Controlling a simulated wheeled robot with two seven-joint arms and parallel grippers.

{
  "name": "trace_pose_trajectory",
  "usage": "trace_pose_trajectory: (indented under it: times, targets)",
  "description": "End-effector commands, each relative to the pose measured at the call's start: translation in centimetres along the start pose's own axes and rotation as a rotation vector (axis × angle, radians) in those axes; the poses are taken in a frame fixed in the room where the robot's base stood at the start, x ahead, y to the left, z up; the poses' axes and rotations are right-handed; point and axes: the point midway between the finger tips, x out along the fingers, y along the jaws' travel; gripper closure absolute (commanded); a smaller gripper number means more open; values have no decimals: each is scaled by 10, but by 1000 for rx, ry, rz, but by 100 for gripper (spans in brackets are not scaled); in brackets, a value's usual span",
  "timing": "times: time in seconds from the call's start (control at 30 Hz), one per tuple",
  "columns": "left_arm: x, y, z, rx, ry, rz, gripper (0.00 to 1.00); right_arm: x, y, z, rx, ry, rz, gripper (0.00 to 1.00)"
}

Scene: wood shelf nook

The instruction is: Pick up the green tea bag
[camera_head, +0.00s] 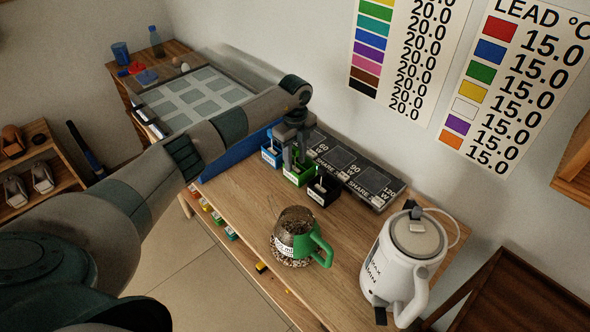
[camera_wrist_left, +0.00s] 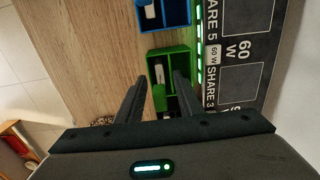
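A small green box (camera_head: 298,176) stands on the wooden table between a blue box and a black box. It also shows in the left wrist view (camera_wrist_left: 182,50), with a small white piece (camera_wrist_left: 159,73) inside that may be the green tea bag; most of it is hidden. My left gripper (camera_head: 295,160) points down over the green box. In the left wrist view its two fingers (camera_wrist_left: 159,88) are spread apart at the green box, with no object visibly held between them. I cannot tell whether the fingertips are inside the box. My right gripper is not in view.
The blue box (camera_head: 271,156) and black box (camera_head: 324,191) stand close on either side. A dark panel (camera_head: 362,178) lies behind them. A glass jug with a green handle (camera_head: 321,243) and a white kettle (camera_head: 385,265) stand nearer. Bare table (camera_head: 240,203) lies left of the jug.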

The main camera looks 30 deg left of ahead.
Motion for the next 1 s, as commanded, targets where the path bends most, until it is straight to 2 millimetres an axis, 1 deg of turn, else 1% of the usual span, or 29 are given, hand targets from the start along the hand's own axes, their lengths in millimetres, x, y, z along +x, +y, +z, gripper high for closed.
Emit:
trace_pose_trajectory:
  times: [0.27, 0.37, 0.4, 0.43, 0.8, 0.87, 1.0]
  targets:
    - [0, 0, 0, 0, 0, 0, 66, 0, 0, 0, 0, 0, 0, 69]
    - [0, 0, 0, 0, 0, 0, 88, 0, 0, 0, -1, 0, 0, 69]
    - [-1, 0, 0, 0, 0, 0, 98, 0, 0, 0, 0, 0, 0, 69]
    - [-1, 0, 0, 0, 0, 0, 100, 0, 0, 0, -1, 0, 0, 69]
    - [-2, 0, 0, 0, -1, -1, 100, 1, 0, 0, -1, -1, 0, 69]
    - [-4, 0, 1, 0, -1, -1, 100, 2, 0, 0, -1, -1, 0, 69]
    - [-15, -1, 1, 0, -2, -3, 100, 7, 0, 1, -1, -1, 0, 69]
